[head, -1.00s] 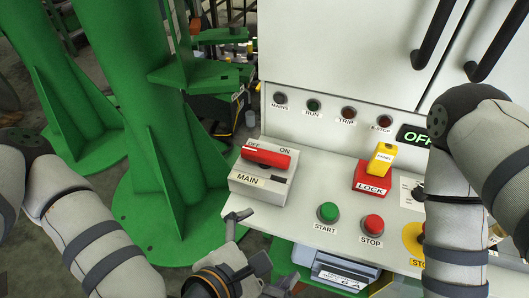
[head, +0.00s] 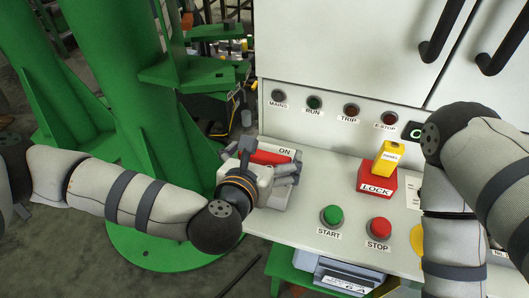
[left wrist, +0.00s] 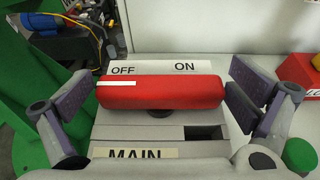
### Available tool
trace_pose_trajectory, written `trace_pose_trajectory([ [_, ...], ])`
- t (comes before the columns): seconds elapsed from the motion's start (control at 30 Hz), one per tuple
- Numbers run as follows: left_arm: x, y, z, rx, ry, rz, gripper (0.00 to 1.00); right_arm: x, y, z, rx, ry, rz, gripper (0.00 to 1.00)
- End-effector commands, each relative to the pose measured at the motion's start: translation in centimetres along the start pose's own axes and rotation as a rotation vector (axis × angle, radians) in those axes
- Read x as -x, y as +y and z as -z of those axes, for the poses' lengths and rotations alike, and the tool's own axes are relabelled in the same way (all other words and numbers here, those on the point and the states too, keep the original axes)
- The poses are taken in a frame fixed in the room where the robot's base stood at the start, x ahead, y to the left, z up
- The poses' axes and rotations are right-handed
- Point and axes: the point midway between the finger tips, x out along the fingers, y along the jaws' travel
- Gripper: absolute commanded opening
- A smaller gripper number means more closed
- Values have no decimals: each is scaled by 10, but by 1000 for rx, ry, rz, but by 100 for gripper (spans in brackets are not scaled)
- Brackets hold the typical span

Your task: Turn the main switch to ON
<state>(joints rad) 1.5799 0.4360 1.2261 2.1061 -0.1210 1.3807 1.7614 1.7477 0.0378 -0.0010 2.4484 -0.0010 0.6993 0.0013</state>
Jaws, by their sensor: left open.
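The main switch is a grey box with a red bar handle (head: 265,157) on the left end of the console. The handle also shows in the left wrist view (left wrist: 160,93). It lies crosswise, with its white mark at the left end below the OFF label (left wrist: 123,70); the ON label (left wrist: 185,67) is to the right. My left gripper (left wrist: 160,100) is open, one finger off each end of the handle, and does not hold it. In the head view my left gripper (head: 268,172) covers much of the box. My right gripper is out of view.
A yellow key tag on a red LOCK block (head: 376,182) stands right of the switch. The green START button (head: 332,215) and red STOP button (head: 378,230) are in front. Indicator lamps line the upright panel behind. A green column stands at left.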

Motion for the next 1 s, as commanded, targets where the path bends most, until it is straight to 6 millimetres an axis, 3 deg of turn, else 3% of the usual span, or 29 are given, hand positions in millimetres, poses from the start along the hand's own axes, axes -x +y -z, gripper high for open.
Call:
trace_pose_trajectory([
  [0.1,0,0,0,-1,-1,0,100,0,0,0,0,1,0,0],
  [0.27,1,0,0,-1,0,0,66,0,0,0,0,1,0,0],
  [0.3,1,0,0,-1,0,0,64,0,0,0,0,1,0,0],
  [0.67,0,1,2,-22,3,50,64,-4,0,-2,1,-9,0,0],
  [1.0,-1,3,4,-118,5,286,64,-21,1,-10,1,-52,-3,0],
])
